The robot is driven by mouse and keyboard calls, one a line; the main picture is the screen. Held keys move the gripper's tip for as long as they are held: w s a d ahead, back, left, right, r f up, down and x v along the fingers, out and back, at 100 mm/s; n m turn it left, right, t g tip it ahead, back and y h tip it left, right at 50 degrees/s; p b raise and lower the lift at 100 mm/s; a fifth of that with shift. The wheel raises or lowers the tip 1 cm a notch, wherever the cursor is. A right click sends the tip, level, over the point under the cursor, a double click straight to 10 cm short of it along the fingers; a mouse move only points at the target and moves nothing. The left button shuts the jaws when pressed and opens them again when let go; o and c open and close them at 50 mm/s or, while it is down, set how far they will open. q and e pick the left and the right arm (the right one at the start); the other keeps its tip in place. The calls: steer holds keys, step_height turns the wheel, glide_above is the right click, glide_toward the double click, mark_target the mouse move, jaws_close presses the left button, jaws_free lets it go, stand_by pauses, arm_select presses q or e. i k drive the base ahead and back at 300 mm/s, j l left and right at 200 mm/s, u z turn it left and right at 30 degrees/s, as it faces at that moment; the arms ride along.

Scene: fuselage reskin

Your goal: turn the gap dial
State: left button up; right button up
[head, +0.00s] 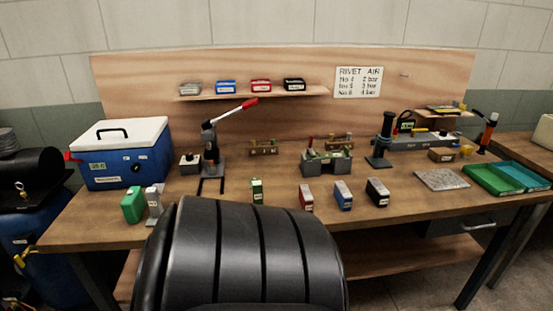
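No part is clearly marked as the gap dial at this size. A small grey box with a dark knob on top (190,160) stands on the bench, just left of a lever press (210,150) with a red-tipped handle raised to the right. A blue box with a white lid (125,155) has small dark round fittings on its front. A grey fixture with green and red parts (327,160) stands mid-bench. I cannot tell which of these bears the dial or how it is set. Neither of my grippers is in view.
The wooden bench (400,208) carries several small coloured blocks along its front and a green tray (490,180) at right. A shelf (252,95) holds several small boxes. A sign (358,81) lists rivet air pressures. The bench's front middle is partly hidden.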

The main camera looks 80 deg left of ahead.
mark_target(189, 157)
steer(key=u, duration=0.5)
steer(key=k+u, duration=0.1)
steer(key=u, duration=0.35)
steer(key=j+u, duration=0.1)
steer(key=u, duration=0.4)
steer(key=k+u, duration=0.1)
steer(key=u, duration=0.4)
steer(key=j+u, duration=0.15)
steer(key=u, duration=0.3)
steer(key=j+u, duration=0.1)
steer(key=u, duration=0.4)
steer(key=k, duration=0.05)
